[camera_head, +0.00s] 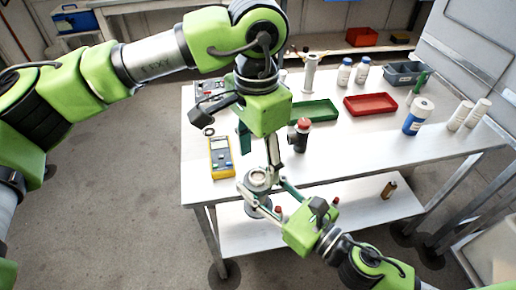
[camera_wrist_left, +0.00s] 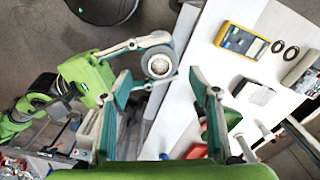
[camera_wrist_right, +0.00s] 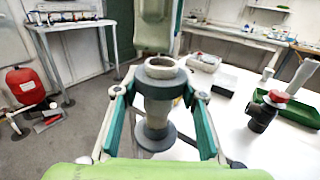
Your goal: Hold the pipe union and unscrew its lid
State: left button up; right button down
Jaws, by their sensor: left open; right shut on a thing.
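The pipe union (camera_head: 257,178) is a grey cylinder with a wide top rim around a round opening and a wider lower flange. My right gripper (camera_wrist_right: 158,108) is shut on its body and holds it upright in front of the table's near left corner. The union also shows in the left wrist view (camera_wrist_left: 158,66), close to one left finger. My left gripper (camera_head: 271,155) hangs above and beside the union, fingers downward and apart; its two fingers (camera_wrist_left: 162,90) show with nothing gripped. I cannot tell a separate lid from the union's top rim.
The white table (camera_head: 340,160) holds a yellow meter (camera_head: 221,157), a black fitting with a red cap (camera_head: 300,135), a green tray (camera_head: 315,111), a red tray (camera_head: 370,103) and several bottles. A lower shelf (camera_head: 350,205) runs beneath. Floor at left is free.

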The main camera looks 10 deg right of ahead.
aim_at(258, 175)
pick_arm(q)
jog(key=shift+f, duration=2.75)
jog(key=c, duration=1.2)
jog(key=shift+o, duration=0.2)
jog(key=n, duration=0.4)
jog(key=o, duration=1.2)
jog(key=shift+r, duration=0.1)
